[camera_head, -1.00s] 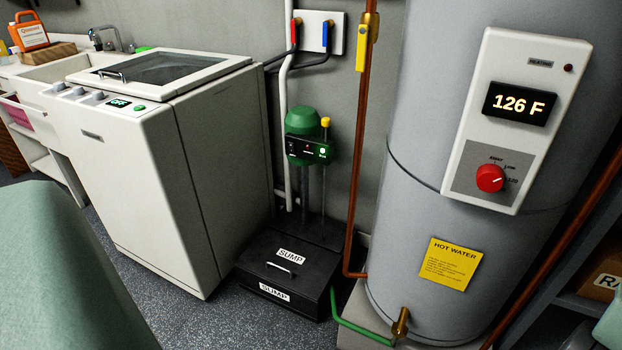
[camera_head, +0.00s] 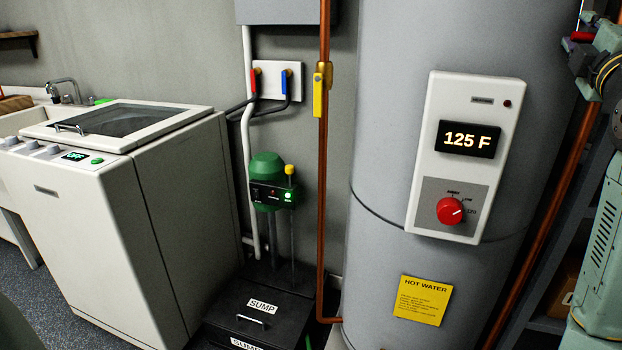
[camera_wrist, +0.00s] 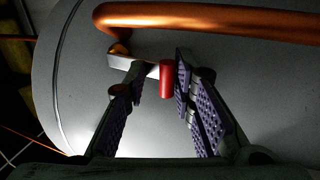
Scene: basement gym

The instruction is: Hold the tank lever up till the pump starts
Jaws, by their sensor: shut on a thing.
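In the wrist view, a short silver lever with a red grip (camera_wrist: 167,79) juts from a brass fitting on the grey water tank (camera_wrist: 235,90), just under a copper pipe. My gripper (camera_wrist: 160,78) is shut on the lever at its red end, one purple-padded finger on each side. The right finger lies close against the red grip. In the head view, my arm stands at the right edge beside the tank (camera_head: 395,130). The green pump (camera_head: 266,180) stands above the sump, with a small green light showing on its black panel.
The tank's control panel (camera_head: 428,190) reads 125 F above a red dial. A black sump box (camera_head: 225,318) sits on the floor left of the tank. A white washer (camera_head: 175,190) stands farther left. A vertical copper pipe (camera_head: 322,200) runs between pump and tank.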

